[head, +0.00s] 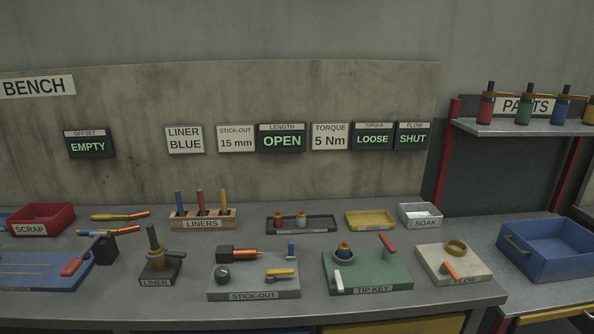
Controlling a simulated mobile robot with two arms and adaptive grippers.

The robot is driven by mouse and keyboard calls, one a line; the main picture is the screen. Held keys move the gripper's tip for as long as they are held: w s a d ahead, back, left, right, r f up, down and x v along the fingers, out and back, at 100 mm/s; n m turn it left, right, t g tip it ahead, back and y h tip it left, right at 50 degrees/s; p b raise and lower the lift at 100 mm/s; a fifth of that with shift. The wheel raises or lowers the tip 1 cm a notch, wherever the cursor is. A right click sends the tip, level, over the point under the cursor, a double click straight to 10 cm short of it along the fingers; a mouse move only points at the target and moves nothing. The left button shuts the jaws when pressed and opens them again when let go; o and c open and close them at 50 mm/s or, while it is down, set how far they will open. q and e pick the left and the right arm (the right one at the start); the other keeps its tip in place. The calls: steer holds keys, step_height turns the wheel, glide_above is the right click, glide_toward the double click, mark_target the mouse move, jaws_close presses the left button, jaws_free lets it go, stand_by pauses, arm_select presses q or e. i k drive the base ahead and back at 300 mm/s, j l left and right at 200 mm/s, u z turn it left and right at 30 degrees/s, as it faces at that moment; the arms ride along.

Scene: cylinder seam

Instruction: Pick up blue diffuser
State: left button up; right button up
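Nothing in the head view is labelled as a diffuser, and I cannot tell for sure which item is the blue diffuser. Neither of my grippers is in view.
A blue bin (548,250) stands on the right-hand bench. A red SCRAP tray (42,218), dark tray (275,230) with two small parts, yellow tray (370,219) and SOAK tub (420,214) line the bench's back. Bare bench shows between the boards.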

mark_target(343, 254)
steer(key=l+u, duration=0.75)
steer(key=l, duration=0.2)
steer(key=l+u, duration=0.35)
steer(key=l, duration=0.15)
